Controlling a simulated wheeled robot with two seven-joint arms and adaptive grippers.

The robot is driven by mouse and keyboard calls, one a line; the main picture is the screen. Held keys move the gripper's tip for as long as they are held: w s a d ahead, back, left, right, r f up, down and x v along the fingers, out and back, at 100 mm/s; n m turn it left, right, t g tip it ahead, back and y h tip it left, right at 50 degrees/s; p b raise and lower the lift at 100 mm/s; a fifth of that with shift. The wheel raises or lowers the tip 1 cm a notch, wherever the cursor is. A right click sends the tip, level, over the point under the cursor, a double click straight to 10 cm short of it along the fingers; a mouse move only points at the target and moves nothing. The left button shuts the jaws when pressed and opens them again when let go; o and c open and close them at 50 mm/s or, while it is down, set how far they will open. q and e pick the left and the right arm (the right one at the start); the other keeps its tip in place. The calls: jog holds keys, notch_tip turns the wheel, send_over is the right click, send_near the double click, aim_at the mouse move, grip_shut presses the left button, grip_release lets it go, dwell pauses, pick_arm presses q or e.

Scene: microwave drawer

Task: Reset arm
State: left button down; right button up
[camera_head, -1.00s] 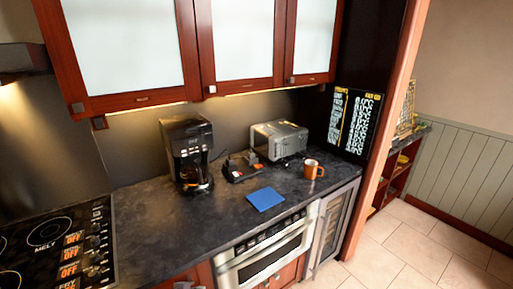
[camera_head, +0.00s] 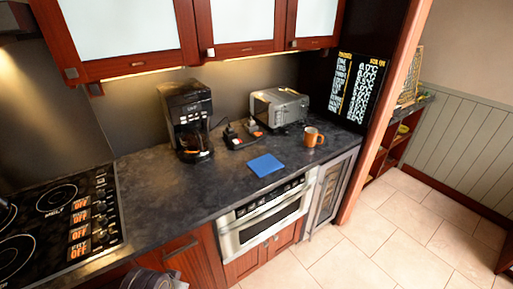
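Neither of my grippers shows clearly in the head view. A dark rounded part with a light edge, seemingly part of my own arm, shows at the bottom edge left of centre. The built-in microwave drawer (camera_head: 262,226) sits under the counter with its steel front flush and closed. An orange mug (camera_head: 311,137) stands upright on the counter above its right end. A blue square mat (camera_head: 265,165) lies flat on the counter behind the drawer.
A black coffee maker (camera_head: 188,121), a small dark device with red parts (camera_head: 243,134) and a toaster (camera_head: 279,107) stand along the wall. The cooktop (camera_head: 62,222) is at left. The dark counter (camera_head: 150,185) is bare in front of the coffee maker. Tiled floor (camera_head: 400,225) is open at right.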

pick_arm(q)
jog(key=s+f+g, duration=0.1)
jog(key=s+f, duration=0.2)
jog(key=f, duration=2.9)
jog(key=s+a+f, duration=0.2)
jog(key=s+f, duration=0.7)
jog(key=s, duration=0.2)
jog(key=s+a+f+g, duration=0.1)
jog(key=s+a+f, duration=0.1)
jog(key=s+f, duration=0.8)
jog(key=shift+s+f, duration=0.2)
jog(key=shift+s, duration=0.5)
